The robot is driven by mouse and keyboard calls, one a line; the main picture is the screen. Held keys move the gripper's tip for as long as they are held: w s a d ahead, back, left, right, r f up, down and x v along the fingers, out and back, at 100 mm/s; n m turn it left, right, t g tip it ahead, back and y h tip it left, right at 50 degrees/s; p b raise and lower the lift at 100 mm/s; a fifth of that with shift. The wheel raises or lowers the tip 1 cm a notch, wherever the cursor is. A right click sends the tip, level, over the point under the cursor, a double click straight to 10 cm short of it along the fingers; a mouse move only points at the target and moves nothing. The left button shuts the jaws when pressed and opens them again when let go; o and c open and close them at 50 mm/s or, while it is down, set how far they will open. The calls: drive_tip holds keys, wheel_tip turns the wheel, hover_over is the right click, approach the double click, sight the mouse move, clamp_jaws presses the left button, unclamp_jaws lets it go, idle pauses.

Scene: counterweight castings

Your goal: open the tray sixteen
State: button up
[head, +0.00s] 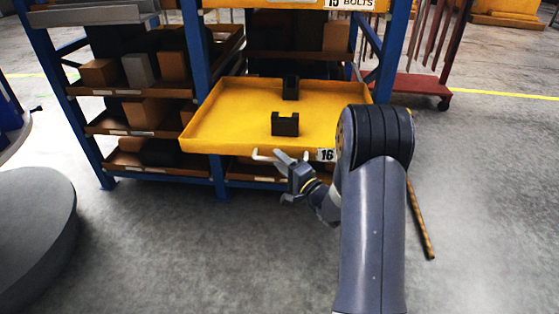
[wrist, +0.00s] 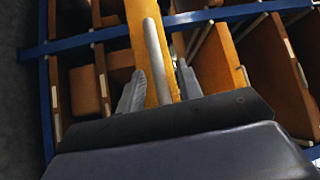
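The yellow tray sixteen (head: 225,110) sticks out from the blue rack toward me, with a "16" label (head: 326,155) on its front edge. Two black notched blocks (head: 285,125) stand in it. A pale bar handle (head: 264,155) is on its front; it also shows in the wrist view (wrist: 154,45). My gripper (head: 292,158) is at the handle. In the wrist view its two fingers (wrist: 160,85) stand apart on either side of the bar, with a small gap visible on each side. Part of the tray's right front is hidden by my arm.
Above is another yellow tray labelled "15 BOLTS" (head: 350,3). The blue rack (head: 196,60) has lower shelves with brown boxes (head: 150,112). A red cart (head: 420,85) stands at the right. A brown rod (head: 420,222) shows right of my arm. The floor in front is clear.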

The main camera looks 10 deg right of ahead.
drive_tip(key=p+v, duration=0.1)
drive_tip(key=v, duration=0.9)
drive_tip(key=b+x, duration=0.1)
drive_tip(key=x, duration=1)
drive_tip(key=shift+w+d, duration=0.15)
drive_tip(key=shift+r, duration=0.1)
